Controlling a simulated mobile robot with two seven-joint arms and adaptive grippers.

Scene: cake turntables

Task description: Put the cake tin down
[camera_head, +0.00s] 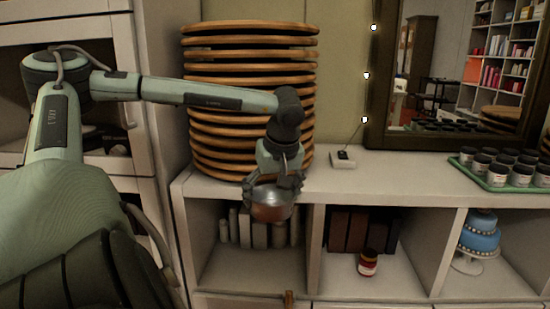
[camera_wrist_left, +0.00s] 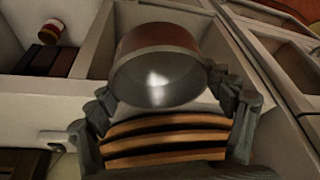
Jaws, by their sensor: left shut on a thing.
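The cake tin (camera_head: 271,204) is a round metal tin with a reddish-brown side. My left gripper (camera_head: 272,183) is shut on it and holds it in front of the shelf unit, at about the height of the counter's front edge. In the left wrist view the tin (camera_wrist_left: 157,68) sits between the fingers of the left gripper (camera_wrist_left: 165,95), with its shiny grey round face toward the camera. The counter top (camera_head: 400,185) lies behind the tin in the head view. My right gripper is not in view.
A tall stack of round wooden boards (camera_head: 250,85) stands on the counter behind my left gripper. A green tray (camera_head: 500,178) of jars is at the right. A red jar (camera_head: 368,262) and a blue cake (camera_head: 480,236) stand in lower compartments. The counter between stack and tray is mostly clear.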

